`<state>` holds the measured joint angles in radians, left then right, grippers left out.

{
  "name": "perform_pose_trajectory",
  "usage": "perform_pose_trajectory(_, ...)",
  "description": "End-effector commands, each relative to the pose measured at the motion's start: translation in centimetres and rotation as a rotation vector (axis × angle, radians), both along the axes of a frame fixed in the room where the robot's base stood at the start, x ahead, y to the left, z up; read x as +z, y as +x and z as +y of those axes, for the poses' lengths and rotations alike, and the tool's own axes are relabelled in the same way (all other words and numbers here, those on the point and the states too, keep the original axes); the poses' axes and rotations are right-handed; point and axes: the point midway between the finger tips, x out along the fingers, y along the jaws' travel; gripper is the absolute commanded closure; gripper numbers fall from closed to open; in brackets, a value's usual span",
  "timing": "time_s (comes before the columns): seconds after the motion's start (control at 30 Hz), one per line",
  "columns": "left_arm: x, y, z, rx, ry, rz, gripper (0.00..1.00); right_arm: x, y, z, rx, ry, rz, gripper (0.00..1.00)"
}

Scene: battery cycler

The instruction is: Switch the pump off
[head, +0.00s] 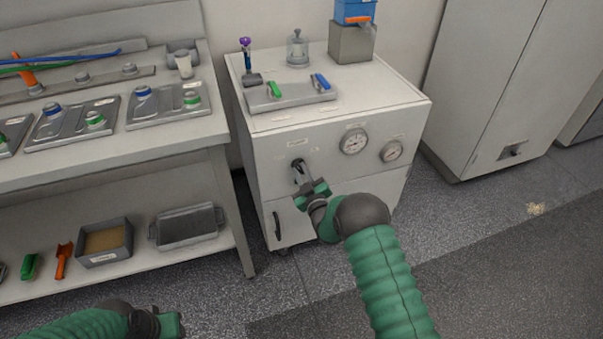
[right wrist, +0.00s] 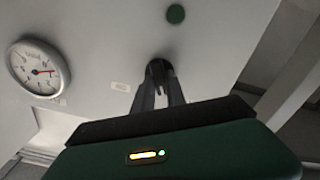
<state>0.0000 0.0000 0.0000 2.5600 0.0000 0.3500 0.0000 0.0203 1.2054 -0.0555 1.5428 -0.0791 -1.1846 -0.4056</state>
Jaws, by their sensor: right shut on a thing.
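The pump cabinet (head: 330,133) is a white box with a front panel. My right gripper (head: 299,172) reaches the left part of this panel. In the right wrist view its fingers (right wrist: 158,82) close together on a small dark knob (right wrist: 157,66) on the panel. The fingers hide most of the knob, so I cannot tell which way it is turned. A round green spot (right wrist: 175,14), a lamp or button, sits on the panel near the knob. My left gripper (head: 172,324) is at the bottom left, away from the cabinet; its fingers are not clear.
Two round gauges (head: 354,142) sit on the panel right of my right gripper. A tray with green and blue handles (head: 290,97) lies on the cabinet top. A workbench (head: 180,140) with a lower shelf stands at left. Floor at right is mostly free.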

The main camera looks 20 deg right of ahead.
Motion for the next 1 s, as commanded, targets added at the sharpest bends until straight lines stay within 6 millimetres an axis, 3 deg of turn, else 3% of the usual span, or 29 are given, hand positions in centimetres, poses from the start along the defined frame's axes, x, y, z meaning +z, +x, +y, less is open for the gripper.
perform_pose_trajectory(0.63, -0.1, 0.0, 0.0, 0.0, 0.0, 0.0, 0.64, -0.42, -0.15, 0.07, 0.001, -0.053, 0.007, 1.0)
perform_pose_trajectory(0.67, -0.1, 0.0, 0.0, 0.0, 0.0, 0.0, 0.64, -0.42, -0.15, 0.07, 0.001, -0.053, 0.007, 0.8)
perform_pose_trajectory(0.8, -0.1, 0.0, 0.0, 0.0, 0.0, 0.0, 0.64, -0.31, -0.11, 0.07, 0.001, -0.052, 0.005, 0.62)
perform_pose_trajectory(1.0, -0.09, 0.0, 0.0, 0.0, 0.0, 0.0, 0.64, -0.18, -0.07, 0.06, 0.001, -0.051, 0.002, 0.62)
